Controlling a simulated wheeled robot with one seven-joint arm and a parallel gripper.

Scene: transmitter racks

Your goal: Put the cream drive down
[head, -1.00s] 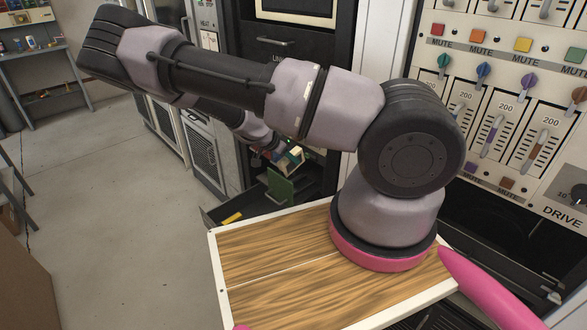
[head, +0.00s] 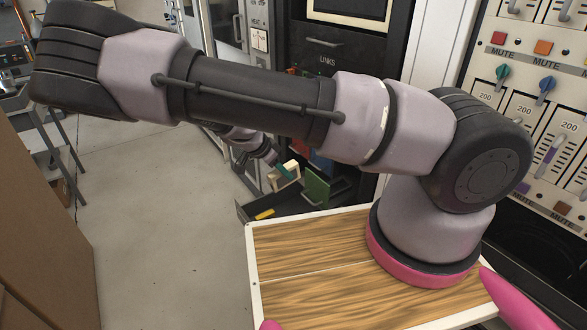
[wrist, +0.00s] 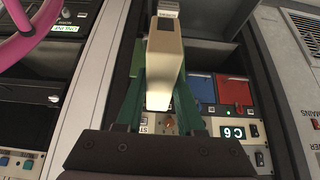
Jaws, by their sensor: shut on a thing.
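The cream drive (wrist: 166,62) is a pale, boxy block with a dark patch on its face. It is held between the green fingers of my gripper (wrist: 160,100) in the wrist view. In the head view the cream drive (head: 284,176) shows beyond my arm, above the open dark drawer (head: 285,214) of the rack. My gripper (head: 284,170) is shut on it there, partly hidden by its own wrist. I cannot tell whether the drive touches anything below.
A green panel (head: 317,188) stands upright in the drawer, and a yellow piece (head: 265,214) lies at its left. Blue (wrist: 202,87) and red (wrist: 233,90) blocks sit right of the drive in the wrist view. Open floor (head: 165,210) lies at the left.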

